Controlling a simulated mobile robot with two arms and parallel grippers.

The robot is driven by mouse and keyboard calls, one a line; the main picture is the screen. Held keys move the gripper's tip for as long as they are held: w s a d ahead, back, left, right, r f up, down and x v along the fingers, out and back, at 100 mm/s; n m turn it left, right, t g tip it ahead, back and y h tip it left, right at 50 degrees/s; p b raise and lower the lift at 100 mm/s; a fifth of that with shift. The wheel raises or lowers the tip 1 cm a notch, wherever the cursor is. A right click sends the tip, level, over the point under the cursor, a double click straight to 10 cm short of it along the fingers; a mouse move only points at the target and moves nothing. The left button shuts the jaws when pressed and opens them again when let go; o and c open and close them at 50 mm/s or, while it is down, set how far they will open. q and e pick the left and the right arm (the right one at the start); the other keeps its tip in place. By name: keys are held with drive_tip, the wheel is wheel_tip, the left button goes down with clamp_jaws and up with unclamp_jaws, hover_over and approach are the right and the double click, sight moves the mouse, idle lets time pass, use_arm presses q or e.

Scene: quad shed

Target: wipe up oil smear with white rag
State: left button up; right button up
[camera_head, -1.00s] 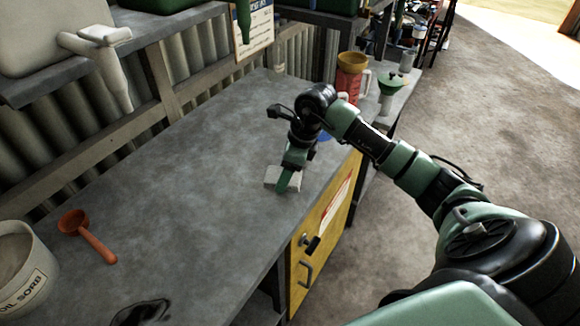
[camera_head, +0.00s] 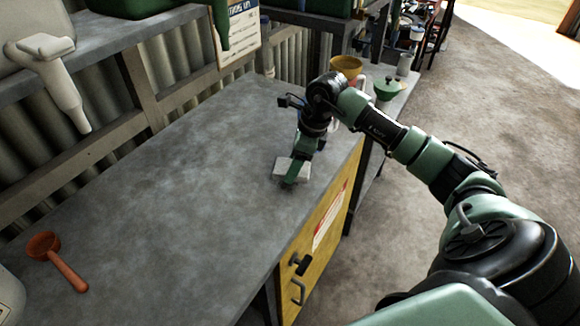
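The white rag (camera_head: 280,169) shows as a small flat white patch on the grey workbench (camera_head: 175,185), near its front edge towards the far right end. My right gripper (camera_head: 291,178) points down at the rag, and its green fingers cover part of it. Fingers and rag overlap in the picture, so I cannot tell whether the gripper is shut on it. The rag looks to be on the bench top or just above it. I see no clear oil smear; the bench top has only mottled grey patches. My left gripper is out of view.
A pale bucket (camera_head: 8,298) is cut off at the left edge. A yellow funnel (camera_head: 346,65) and a green can (camera_head: 388,88) stand beyond the arm. The middle of the bench is clear.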

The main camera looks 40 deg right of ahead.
drive_tip(key=shift+w+d+f, duration=0.15)
drive_tip(key=shift+d, duration=0.25)
drive_tip(key=shift+w+d+r+p, duration=0.1)
drive_tip(key=shift+d+r+p, duration=0.2)
drive_tip(key=shift+r, duration=0.3)
drive_tip(key=shift+w+d+r+p, duration=0.15)
drive_tip(key=shift+r+p, duration=0.1)
drive_tip(key=shift+r, duration=0.3)
drive_tip(key=r, duration=0.2)
drive_tip(key=a+p, duration=0.1)
drive_tip(key=shift+s+r, duration=0.3)
drive_tip(key=shift+r, duration=0.1)
drive_tip(key=shift+r+p, duration=0.3)
drive_tip(key=shift+w+d+r+p, duration=0.1)
drive_tip(key=shift+d+r+p, duration=0.1)
drive_tip(key=shift+r, duration=0.15)
drive_tip(key=shift+d+r+p, duration=0.1)
drive_tip(key=shift+r+p, duration=0.1)
drive_tip(key=shift+r, duration=0.1)
drive_tip(key=shift+a+r, duration=0.25)
drive_tip(key=shift+r, duration=0.45)
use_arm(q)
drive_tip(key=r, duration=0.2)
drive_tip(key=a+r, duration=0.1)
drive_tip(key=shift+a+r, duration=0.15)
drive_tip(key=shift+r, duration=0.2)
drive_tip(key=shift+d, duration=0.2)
use_arm(e)
drive_tip(key=shift+d+f, duration=0.1)
